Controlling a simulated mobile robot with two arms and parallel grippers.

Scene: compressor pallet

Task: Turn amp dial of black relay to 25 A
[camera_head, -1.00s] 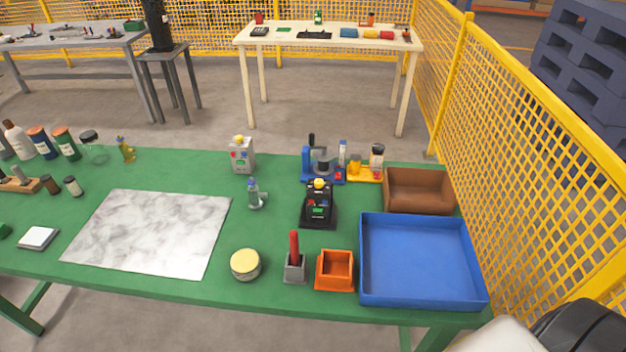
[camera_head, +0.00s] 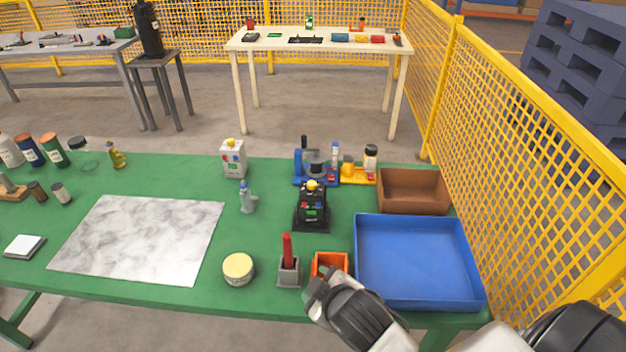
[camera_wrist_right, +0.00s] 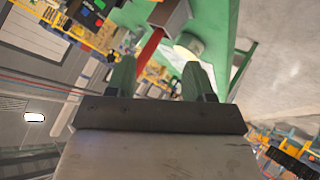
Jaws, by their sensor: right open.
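The black relay (camera_head: 312,207) stands upright on the green table, right of the middle, with a yellow knob on top and a small green display on its front. The marks on its dial are too small to read. My right gripper (camera_head: 318,290) is at the table's front edge, over the front of the orange bin, well short of the relay. In the right wrist view its two fingers (camera_wrist_right: 158,80) are apart with nothing between them. A dark part with coloured buttons, perhaps the relay, shows at the top left there. My left gripper is not in view.
The red-handled tool in its grey holder (camera_head: 288,272), the orange bin (camera_head: 330,260) and the blue tray (camera_head: 365,285) lie near my right gripper. A blue fixture (camera_head: 300,165) stands behind the relay. A yellow mesh fence (camera_head: 530,150) runs along the right.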

